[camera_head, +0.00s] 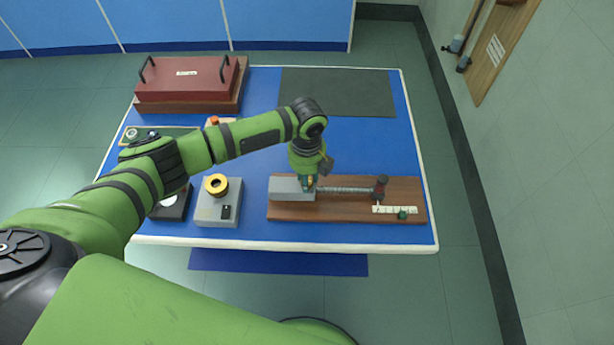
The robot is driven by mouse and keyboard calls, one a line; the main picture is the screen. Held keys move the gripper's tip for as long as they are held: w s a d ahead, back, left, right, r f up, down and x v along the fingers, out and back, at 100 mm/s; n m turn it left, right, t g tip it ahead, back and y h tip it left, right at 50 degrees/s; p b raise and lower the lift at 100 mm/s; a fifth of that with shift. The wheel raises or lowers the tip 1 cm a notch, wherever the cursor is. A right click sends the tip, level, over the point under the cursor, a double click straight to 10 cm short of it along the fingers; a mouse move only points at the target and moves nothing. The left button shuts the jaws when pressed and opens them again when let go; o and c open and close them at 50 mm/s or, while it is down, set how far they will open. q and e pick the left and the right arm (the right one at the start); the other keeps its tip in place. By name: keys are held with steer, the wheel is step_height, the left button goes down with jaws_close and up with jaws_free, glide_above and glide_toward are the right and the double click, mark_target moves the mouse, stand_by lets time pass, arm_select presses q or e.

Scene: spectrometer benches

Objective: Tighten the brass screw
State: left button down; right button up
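My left gripper (309,182) points down at the right end of a grey block (286,190) on a brown wooden board (340,212). Its fingers are small and partly hidden by my wrist, so I cannot tell whether they are open or hold anything. I cannot make out the brass screw clearly; the spot under the gripper is hidden. My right gripper is not in view.
The blue bench top also bears a grey box with a yellow ring (215,185), a dark red case with black handles (185,80) and a dark mat (350,92). Bare blue top lies behind the board.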

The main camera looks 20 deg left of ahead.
arm_select(q)
steer(key=shift+m, duration=1.9)
steer(key=c, duration=0.9)
jaws_free()
steer(key=shift+c, duration=0.2)
steer(key=shift+r, duration=0.1)
step_height(320, 180, up, 12)
